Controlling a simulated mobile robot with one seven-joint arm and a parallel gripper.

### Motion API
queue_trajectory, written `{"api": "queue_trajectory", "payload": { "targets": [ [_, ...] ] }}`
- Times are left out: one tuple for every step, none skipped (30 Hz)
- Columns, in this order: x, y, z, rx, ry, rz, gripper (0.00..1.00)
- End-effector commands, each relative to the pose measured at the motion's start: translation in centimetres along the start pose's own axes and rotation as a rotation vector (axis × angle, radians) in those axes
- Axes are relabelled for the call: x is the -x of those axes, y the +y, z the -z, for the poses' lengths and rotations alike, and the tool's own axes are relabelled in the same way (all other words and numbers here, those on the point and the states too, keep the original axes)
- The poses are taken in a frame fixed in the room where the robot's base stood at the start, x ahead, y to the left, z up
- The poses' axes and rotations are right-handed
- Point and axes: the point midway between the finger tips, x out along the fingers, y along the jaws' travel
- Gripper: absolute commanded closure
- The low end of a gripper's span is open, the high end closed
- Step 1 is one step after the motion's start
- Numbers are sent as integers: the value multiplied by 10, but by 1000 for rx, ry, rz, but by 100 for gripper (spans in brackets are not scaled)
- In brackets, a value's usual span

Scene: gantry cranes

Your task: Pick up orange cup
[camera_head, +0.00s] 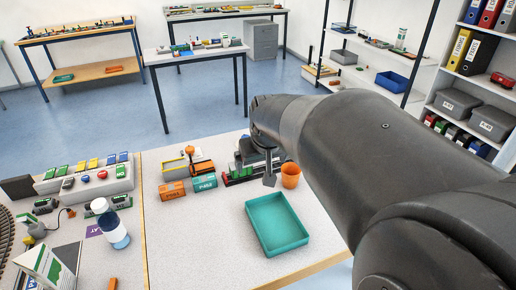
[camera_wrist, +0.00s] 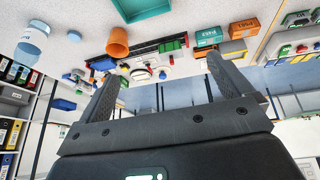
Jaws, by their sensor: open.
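The orange cup (camera_head: 290,176) stands on the light table just right of my gripper (camera_head: 270,178) in the head view. The cup shows whole in the wrist view (camera_wrist: 117,42), where the picture is turned upside down. In the head view my arm hides most of the gripper, and only a dark finger shows beside the cup.
A teal tray (camera_head: 275,226) lies just in front of the cup. Black and green train models (camera_head: 238,172) stand behind my gripper, with orange and teal containers (camera_head: 189,187) to the left. A white-and-blue bottle (camera_head: 112,226) stands farther left. The tabletop left of the tray is bare.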

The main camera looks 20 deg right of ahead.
Motion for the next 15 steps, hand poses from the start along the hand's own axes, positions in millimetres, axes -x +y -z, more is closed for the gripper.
{"api": "queue_trajectory", "payload": {
  "targets": [
    [-16,10,10,-11,-12,-4,4],
    [-24,15,15,-14,-14,-5,4],
    [-35,23,23,-18,-17,-7,4],
    [-44,28,28,-21,-20,-8,4],
    [-52,35,33,-25,-21,-9,4],
    [-64,42,39,-30,-25,-9,4],
    [-74,49,44,-34,-26,-10,4],
    [-83,56,47,-39,-28,-10,4],
    [-96,64,52,-46,-30,-10,4],
    [-106,71,55,-51,-31,-10,4],
    [-116,78,58,-55,-33,-9,4],
    [-129,87,62,-64,-34,-8,4],
    [-139,94,64,-70,-35,-7,4],
    [-150,102,65,-76,-36,-6,4],
    [-163,111,68,-84,-36,-5,4]
  ]
}}
